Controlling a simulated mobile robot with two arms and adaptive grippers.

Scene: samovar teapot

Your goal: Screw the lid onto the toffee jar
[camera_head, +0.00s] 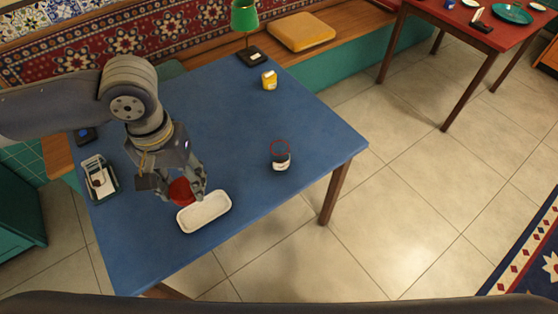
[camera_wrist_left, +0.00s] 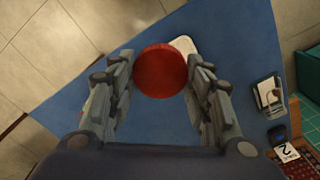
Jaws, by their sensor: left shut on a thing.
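My left gripper (camera_head: 181,190) is shut on a round red lid (camera_head: 181,191), held above the blue table near its front edge. The red lid also shows between the fingertips in the left wrist view (camera_wrist_left: 160,71). The toffee jar (camera_head: 281,160) stands upright on the table, to the right of the gripper and well apart from it. It is dark with a pale label and a red ring at its top; I cannot tell what the ring is. My right gripper is in neither view.
A yellow container (camera_head: 269,80) and a green lamp (camera_head: 245,20) stand at the back. A small tray with items (camera_head: 88,164) lies left. The blue table's (camera_head: 225,130) middle is clear.

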